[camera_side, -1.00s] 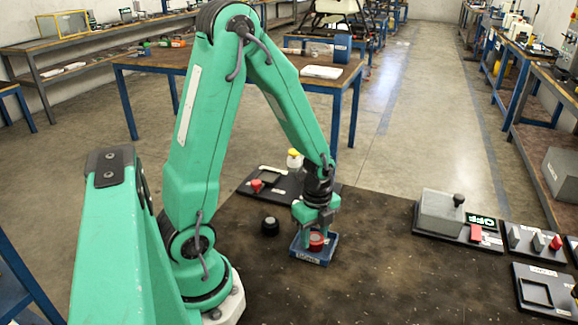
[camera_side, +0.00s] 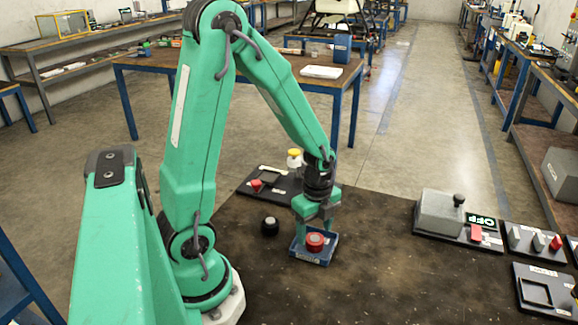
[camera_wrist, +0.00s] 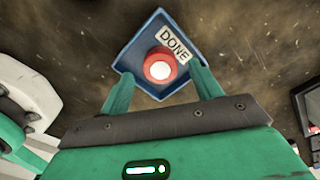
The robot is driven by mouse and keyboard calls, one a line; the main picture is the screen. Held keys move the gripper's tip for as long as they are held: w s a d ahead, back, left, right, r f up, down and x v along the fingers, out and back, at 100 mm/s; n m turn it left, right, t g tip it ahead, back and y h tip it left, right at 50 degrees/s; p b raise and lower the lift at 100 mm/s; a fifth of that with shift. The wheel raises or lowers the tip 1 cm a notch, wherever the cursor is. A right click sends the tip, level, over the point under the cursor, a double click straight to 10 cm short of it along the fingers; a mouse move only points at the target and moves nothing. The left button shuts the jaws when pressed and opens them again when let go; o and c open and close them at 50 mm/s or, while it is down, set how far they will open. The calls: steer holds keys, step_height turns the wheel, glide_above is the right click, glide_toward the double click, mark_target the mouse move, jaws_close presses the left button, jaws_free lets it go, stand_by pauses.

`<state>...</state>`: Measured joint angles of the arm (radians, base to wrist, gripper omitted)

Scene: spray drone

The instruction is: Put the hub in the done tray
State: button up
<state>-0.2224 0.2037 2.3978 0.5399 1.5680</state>
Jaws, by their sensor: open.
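The hub, a round red piece with a pale top (camera_side: 315,241), sits upright inside the blue done tray (camera_side: 325,258). The wrist view shows the hub (camera_wrist: 160,66) near the middle of the tray (camera_wrist: 128,62), beside the white DONE label (camera_wrist: 174,46). My gripper (camera_side: 315,222) is open and just above the hub. In the wrist view its two fingers (camera_wrist: 160,76) stand apart at either side of the hub, with nothing held between them.
A black round knob-like piece (camera_side: 270,226) stands on the dark table left of the tray. Behind is a dark panel (camera_side: 285,186) with a red button. At the right stand a grey box with a lever (camera_side: 441,214) and switch panels (camera_side: 528,244). The table's front middle is clear.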

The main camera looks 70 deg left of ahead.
step_height(320, 180, up, 10)
stand_by(0.6)
steer(key=shift+d+r, duration=0.1)
steer(key=shift+r, duration=0.1)
stand_by(0.3)
step_height(320, 180, up, 10)
steer(key=n+t, duration=0.5)
steer(key=n, duration=0.8)
glide_above(315, 240)
steer(key=s+d, duration=0.5)
steer(key=shift+s+d+r+n+t, duration=0.15)
steer(key=shift+s+d+n, duration=0.15)
steer(key=shift+n, duration=0.3)
steer(key=shift+s+d+r+n+t, duration=0.15)
steer(key=shift+s+n, duration=0.25)
steer(key=shift+n, duration=0.2)
